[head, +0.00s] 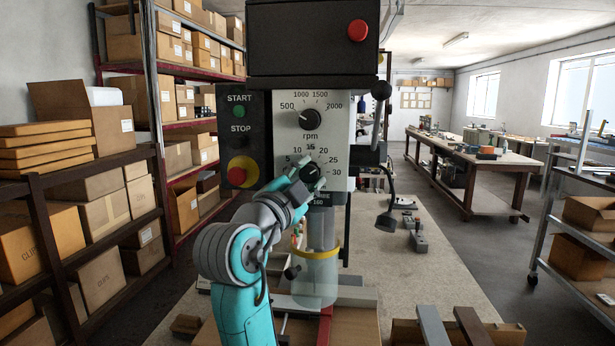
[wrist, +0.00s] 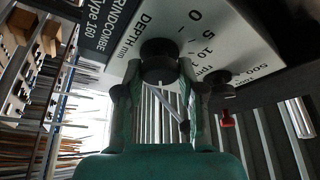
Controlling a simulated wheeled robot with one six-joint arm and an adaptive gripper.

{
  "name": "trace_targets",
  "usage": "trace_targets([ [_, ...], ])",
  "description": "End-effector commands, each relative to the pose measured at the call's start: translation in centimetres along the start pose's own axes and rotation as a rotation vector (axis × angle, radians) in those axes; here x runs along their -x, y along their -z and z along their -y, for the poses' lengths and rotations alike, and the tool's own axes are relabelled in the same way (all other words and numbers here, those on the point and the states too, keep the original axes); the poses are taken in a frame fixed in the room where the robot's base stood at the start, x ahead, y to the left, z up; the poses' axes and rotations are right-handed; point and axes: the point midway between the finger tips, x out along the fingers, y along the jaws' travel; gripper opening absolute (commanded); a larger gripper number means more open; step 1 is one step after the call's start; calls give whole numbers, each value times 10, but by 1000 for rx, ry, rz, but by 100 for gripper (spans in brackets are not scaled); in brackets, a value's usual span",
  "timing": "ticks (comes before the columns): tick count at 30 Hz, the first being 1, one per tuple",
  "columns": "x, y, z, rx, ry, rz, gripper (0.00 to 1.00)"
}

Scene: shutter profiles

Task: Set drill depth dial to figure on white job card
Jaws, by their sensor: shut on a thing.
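The drill depth dial (head: 311,171) is a black knob on the pale front plate of the drill, below the rpm knob. Figures from 5 to 30 run around it. My gripper (head: 299,183) reaches it from the lower left and is shut on it. In the wrist view the black knob (wrist: 158,62) sits between the fingers of my gripper (wrist: 157,82), below the words "DEPTH mm", with 0, 5 and 10 visible. My fingers partly cover the dial, and I cannot read its setting surely. I cannot make out a white job card.
The rpm knob (head: 309,118) is just above. START (head: 239,112) and STOP buttons and a red button (head: 238,176) on yellow are left of the dial. A clear guard (head: 318,262) stands below. A lever (head: 380,115) and a lamp (head: 387,220) are on the right.

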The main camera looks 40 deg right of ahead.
Motion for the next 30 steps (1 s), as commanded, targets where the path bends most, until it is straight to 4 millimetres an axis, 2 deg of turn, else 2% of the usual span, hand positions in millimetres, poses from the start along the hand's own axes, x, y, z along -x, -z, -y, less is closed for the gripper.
trace_targets([
  [9, 0, -1, -1, -85, -38, 2, 4],
  [23, 0, -1, -1, -96, -42, 2, 4],
  [24, 0, -1, -1, -96, -42, 2, 44],
  [26, 0, -1, -1, -95, -42, 2, 59],
  [27, 0, -1, -1, -95, -42, 2, 62],
  [30, 0, -1, 0, -96, -41, 1, 62],
])
